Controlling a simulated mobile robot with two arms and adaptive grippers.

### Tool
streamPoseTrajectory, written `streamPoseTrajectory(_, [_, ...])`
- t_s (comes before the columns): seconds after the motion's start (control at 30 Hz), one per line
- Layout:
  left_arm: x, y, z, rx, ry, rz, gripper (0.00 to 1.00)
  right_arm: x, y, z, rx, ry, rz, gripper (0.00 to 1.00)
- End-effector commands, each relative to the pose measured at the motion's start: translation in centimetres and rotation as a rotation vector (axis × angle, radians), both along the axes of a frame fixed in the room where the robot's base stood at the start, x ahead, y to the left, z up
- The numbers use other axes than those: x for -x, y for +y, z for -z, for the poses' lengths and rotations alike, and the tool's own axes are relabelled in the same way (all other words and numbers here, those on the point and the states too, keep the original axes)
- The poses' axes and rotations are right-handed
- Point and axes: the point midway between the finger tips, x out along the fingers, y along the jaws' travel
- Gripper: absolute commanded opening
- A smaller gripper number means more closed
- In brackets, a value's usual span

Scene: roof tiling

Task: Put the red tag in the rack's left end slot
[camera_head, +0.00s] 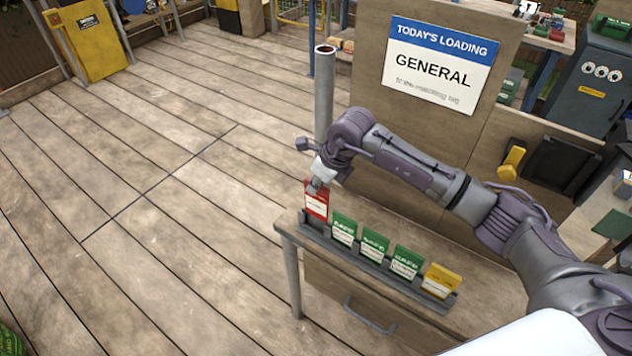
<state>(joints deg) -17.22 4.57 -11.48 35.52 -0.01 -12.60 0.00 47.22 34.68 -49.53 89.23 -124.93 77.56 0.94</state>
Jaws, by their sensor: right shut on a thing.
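The red tag (316,203) with a white label is upright at the left end of the dark rack (378,264). My right gripper (318,183) is shut on its top edge from above. The tag's lower edge is at or just over the rack's left end slot; I cannot tell whether it sits in the slot. To its right the rack holds three green tags (374,245) and a yellow tag (440,281) at the right end. My left gripper is not in view.
The rack stands on a small wooden cabinet (350,290) with a drawer handle. A grey post (324,95) rises behind it. A board bears a sign (440,65) reading "TODAY'S LOADING GENERAL". The plank floor (150,200) to the left is clear.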

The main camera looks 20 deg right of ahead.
Motion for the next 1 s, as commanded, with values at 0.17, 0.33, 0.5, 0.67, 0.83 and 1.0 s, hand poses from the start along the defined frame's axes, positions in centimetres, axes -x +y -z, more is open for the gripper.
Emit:
streamPoseTrajectory(0.17, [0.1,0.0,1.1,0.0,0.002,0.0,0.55,0.0,0.0,1.2,0.0,0.0,0.0,0.0])
streamPoseTrajectory(0.33, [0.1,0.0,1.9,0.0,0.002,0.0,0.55,0.0,0.0,2.0,0.0,0.0,0.0,0.0])
streamPoseTrajectory(0.5, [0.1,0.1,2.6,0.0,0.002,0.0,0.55,0.0,0.0,2.9,0.0,0.0,0.0,0.0])
streamPoseTrajectory(0.67, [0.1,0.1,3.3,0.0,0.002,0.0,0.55,0.0,0.0,3.7,0.001,0.0,0.0,0.0])
streamPoseTrajectory(0.83, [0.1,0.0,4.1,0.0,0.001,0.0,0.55,0.0,0.0,4.5,0.001,0.0,0.0,0.0])
streamPoseTrajectory(1.0, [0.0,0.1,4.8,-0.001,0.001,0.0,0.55,0.0,0.0,5.4,0.001,0.0,0.0,0.0])
